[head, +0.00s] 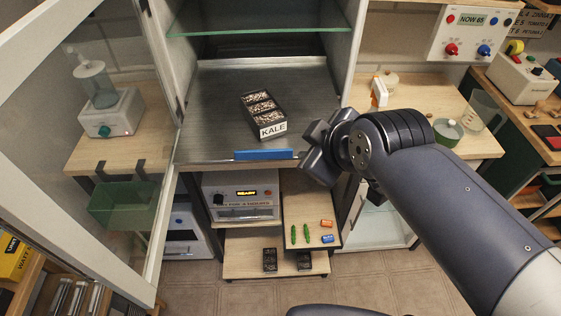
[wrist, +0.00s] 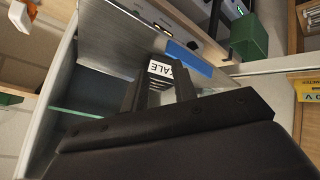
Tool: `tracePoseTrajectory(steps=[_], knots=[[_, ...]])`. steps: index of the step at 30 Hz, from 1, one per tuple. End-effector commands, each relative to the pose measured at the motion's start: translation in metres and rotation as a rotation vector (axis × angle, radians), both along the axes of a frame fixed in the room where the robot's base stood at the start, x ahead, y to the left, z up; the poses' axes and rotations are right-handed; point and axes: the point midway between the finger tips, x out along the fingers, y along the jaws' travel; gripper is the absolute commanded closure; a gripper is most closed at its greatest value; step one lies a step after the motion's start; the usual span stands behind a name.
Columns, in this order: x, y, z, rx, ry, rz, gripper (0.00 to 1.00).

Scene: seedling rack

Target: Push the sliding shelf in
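The sliding shelf (head: 215,120) is a grey metal sheet in the white cabinet, with a blue handle strip (head: 263,154) along its front edge. It extends forward from the cabinet's back part. A black tray labelled KALE (head: 264,114) lies on it, right of its middle. My gripper (head: 312,158) is at the shelf's front right corner, just right of the blue strip; I cannot tell whether it touches. In the wrist view, my gripper's fingers (wrist: 161,85) are apart, with the KALE label (wrist: 160,69) visible beyond them. The blue strip also shows there (wrist: 190,58).
A glass door (head: 85,130) stands open on the left. A glass shelf (head: 260,31) is above. Below are a box with a READY display (head: 240,193) and a wooden board (head: 305,185) holding green and coloured items. A wooden counter (head: 465,145) is on the right.

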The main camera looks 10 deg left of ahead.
Motion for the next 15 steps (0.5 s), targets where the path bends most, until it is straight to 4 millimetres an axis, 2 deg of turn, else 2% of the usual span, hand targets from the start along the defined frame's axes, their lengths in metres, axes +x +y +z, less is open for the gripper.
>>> tracePoseTrajectory(steps=[3, 9, 15], knots=[[-0.024, 0.000, 0.006, -0.074, 0.022, 0.162, 0.83], [-0.055, 0.002, 0.016, -0.142, 0.034, 0.380, 1.00], [-0.062, 0.006, 0.014, -0.157, 0.039, 0.442, 1.00]])
